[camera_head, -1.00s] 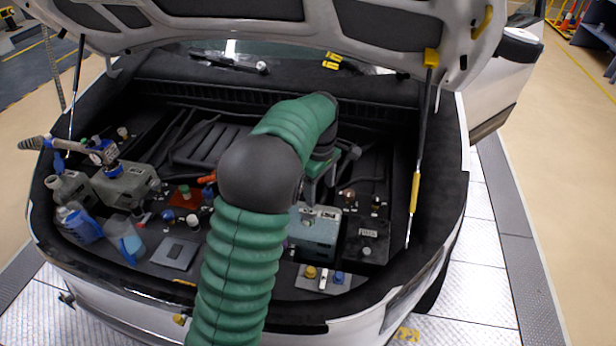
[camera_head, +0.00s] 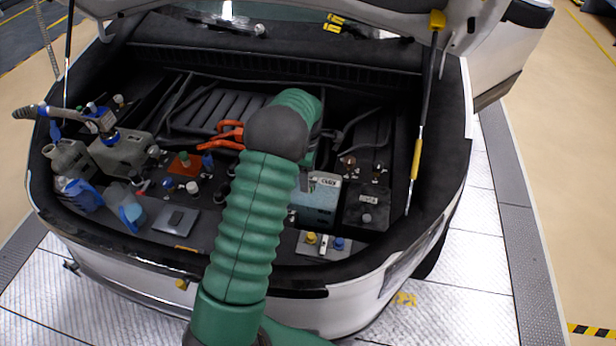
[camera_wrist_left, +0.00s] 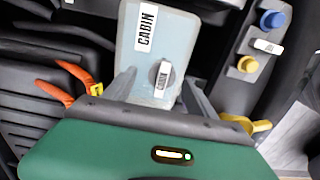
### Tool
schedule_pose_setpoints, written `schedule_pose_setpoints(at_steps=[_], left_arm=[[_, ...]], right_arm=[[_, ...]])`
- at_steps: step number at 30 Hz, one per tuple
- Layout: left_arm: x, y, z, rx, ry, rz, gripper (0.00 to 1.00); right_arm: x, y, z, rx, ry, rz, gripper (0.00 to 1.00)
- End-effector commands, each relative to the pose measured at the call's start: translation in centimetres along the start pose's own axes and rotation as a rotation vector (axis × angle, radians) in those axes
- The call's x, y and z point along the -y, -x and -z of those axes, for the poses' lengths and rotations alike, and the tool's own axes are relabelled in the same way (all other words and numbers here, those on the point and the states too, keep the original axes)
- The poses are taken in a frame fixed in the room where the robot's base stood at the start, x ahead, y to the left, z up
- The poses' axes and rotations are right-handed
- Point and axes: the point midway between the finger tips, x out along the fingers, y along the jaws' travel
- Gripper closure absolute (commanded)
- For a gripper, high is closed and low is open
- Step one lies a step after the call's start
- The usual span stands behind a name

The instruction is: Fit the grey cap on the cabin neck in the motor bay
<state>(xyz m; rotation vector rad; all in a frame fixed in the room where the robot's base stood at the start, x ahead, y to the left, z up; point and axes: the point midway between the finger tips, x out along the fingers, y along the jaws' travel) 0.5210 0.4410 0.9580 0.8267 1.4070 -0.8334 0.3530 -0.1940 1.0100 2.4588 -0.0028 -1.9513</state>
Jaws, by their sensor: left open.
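The cabin tank (camera_wrist_left: 170,28), pale blue-grey with a CABIN label, stands in the motor bay; it also shows in the head view (camera_head: 318,200). In the left wrist view a grey round cap (camera_wrist_left: 158,84) with a small white label sits over the tank's top, at the neck; I cannot tell whether it is fully seated. My left gripper (camera_wrist_left: 160,92) is open, with one finger on each side of the cap, apart from it in the picture. In the head view my green arm hides most of this gripper. My right gripper is not in view.
Beside the tank, a small panel (camera_head: 330,251) carries a yellow cap (camera_head: 311,238), a white label and a blue cap (camera_head: 339,243). Orange clamps (camera_head: 229,134) lie left of my arm. Bottles and a grey pump unit (camera_head: 122,152) crowd the bay's left. The hood prop (camera_head: 418,150) stands at right.

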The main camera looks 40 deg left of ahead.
Motion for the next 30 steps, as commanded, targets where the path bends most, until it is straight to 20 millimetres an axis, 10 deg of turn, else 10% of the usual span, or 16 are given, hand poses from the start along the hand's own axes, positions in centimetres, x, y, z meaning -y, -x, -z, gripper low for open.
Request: schedule_pose_setpoints(at_steps=[13, 27, 28, 30], left_arm=[[0.0, -1.9, -0.1, 0.0, -0.001, -0.001, 0.36], [0.0, -1.9, 0.0, 0.0, -0.001, -0.001, 0.97], [0.0, -1.9, 0.0, 0.0, -0.001, 0.0, 0.63], [0.0, -1.9, 0.0, 0.0, -0.001, 0.0, 0.72]], right_arm=[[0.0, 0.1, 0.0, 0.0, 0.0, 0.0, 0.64], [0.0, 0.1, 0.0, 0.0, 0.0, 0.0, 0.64], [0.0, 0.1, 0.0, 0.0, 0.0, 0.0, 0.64], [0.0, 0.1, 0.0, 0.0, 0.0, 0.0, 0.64]])
